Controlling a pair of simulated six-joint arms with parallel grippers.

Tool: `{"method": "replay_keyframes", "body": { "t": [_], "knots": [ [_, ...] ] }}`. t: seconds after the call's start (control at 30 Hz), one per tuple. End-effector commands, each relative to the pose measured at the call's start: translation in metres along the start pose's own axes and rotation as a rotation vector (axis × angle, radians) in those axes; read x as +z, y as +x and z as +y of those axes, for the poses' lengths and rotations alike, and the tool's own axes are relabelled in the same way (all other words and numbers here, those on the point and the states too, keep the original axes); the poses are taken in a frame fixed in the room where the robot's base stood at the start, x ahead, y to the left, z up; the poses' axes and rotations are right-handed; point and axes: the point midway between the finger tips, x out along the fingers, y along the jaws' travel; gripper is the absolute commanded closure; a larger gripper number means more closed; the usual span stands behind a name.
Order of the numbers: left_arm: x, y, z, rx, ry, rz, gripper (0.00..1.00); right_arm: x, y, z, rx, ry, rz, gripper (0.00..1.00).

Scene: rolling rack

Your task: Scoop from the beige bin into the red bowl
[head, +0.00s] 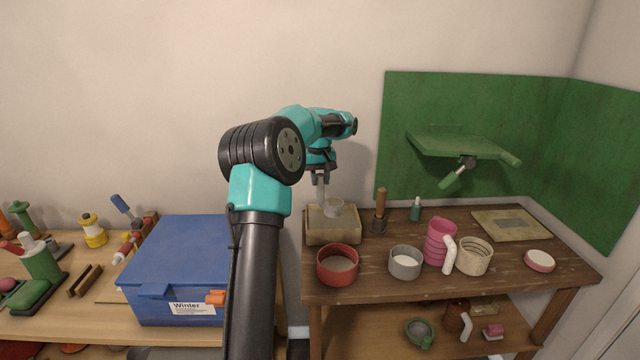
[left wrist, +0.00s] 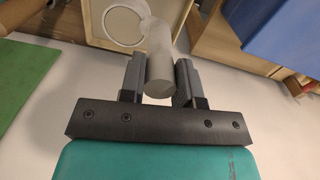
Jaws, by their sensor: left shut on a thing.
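The beige bin (head: 333,233) stands at the back left of the dark wooden rack. It shows in part in the left wrist view (left wrist: 180,10). My left gripper (head: 320,178) is above the bin, pointing down. It is shut on the pale grey handle of a scoop (left wrist: 160,62). The scoop's round cup (head: 334,208) is at the bin's opening; I cannot tell whether it touches the contents. The red bowl (head: 338,279) stands in front of the bin, with greyish-brown stuff or floor showing inside. My right gripper is not in view.
A grey bowl (head: 405,272), pink pot (head: 438,243), cream ribbed cup (head: 473,263) and wooden-handled tool (head: 380,212) stand to the right. A blue box (head: 180,262) sits left on another table. A green folding shelf (head: 460,146) juts from the green panel.

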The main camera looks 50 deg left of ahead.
Motion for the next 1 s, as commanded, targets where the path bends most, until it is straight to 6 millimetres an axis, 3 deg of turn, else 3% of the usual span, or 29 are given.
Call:
{"method": "replay_keyframes", "body": {
  "t": [1.0],
  "knots": [
    [0.001,-0.055,0.001,0.042,0.000,0.009,0.96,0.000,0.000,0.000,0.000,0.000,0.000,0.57]
  ]
}}
